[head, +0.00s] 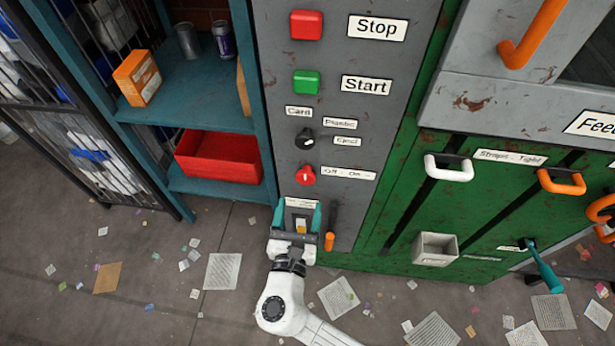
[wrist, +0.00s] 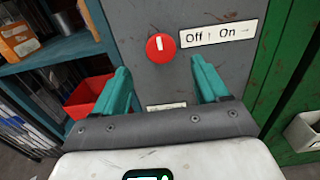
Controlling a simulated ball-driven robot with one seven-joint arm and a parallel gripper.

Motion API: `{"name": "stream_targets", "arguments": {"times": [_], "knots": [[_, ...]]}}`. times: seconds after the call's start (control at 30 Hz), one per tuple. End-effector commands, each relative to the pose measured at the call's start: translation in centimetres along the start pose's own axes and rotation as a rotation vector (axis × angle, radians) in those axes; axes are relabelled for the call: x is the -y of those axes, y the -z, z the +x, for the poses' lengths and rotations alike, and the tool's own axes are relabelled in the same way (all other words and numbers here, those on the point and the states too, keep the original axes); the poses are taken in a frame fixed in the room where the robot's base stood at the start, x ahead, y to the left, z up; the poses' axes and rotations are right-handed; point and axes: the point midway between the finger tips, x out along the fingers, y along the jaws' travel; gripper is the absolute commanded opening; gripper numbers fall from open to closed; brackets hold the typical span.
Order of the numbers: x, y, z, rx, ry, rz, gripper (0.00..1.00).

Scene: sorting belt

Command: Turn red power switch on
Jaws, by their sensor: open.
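The red power switch (head: 305,175) is a round knob on the grey control panel. In the wrist view the red power switch (wrist: 160,47) shows a white mark pointing about straight up. The label (wrist: 221,34) to its right reads "Off ↑ On →", so the mark lines up with Off. My gripper (head: 300,212) is open and empty, just below the switch in the head view. In the wrist view the teal fingers of my gripper (wrist: 161,75) are spread, with the switch above and between their tips. I see no contact with it.
Above on the panel are a black knob (head: 305,139), a green Start button (head: 306,82) and a red Stop button (head: 306,25). An orange-tipped lever (head: 330,240) stands right of my gripper. A teal shelf with a red bin (head: 217,170) is at left.

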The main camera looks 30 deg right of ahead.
Motion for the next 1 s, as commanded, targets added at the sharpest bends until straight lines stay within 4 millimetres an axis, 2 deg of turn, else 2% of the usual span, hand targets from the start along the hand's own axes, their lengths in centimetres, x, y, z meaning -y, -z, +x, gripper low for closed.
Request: {"name": "stream_targets", "arguments": {"times": [0.2, 0.4, 0.6, 0.87, 1.0], "knots": [[0.1, -0.1, 4.3, 0.001, 0.006, 0.003, 0.74], [0.1, 0.0, 7.0, 0.0, 0.005, 0.002, 0.74], [0.2, 0.0, 8.1, -0.001, 0.004, 0.003, 0.74], [0.1, 0.0, 8.2, -0.001, 0.003, 0.003, 0.74], [0.1, 0.0, 8.2, -0.001, 0.003, 0.003, 0.61]]}}
